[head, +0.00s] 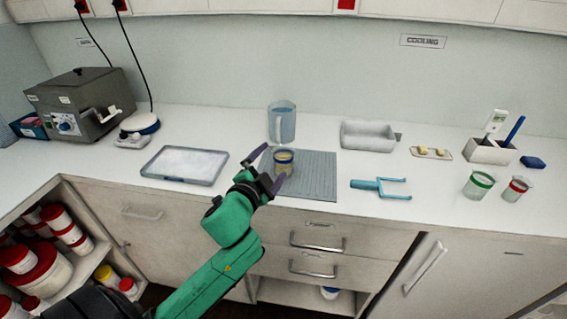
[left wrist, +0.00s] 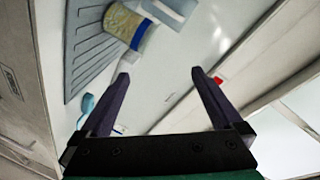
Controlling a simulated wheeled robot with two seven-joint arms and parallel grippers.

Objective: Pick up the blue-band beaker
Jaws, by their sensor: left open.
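The blue-band beaker (head: 283,168) is small and clear, with a blue band and yellowish contents. It stands upright on the grey ribbed mat (head: 318,178) at the middle of the counter. In the left wrist view the beaker (left wrist: 121,22) is near the top, left of the middle, beyond the fingertips. My left gripper (head: 264,170) is open and empty, just left of the beaker in the head view. Its two dark fingers (left wrist: 160,76) are apart in the left wrist view with nothing between them. My right gripper is in neither view.
A blue-tinted jug (head: 282,122) stands behind the mat. A shallow tray (head: 185,165) lies to the left.

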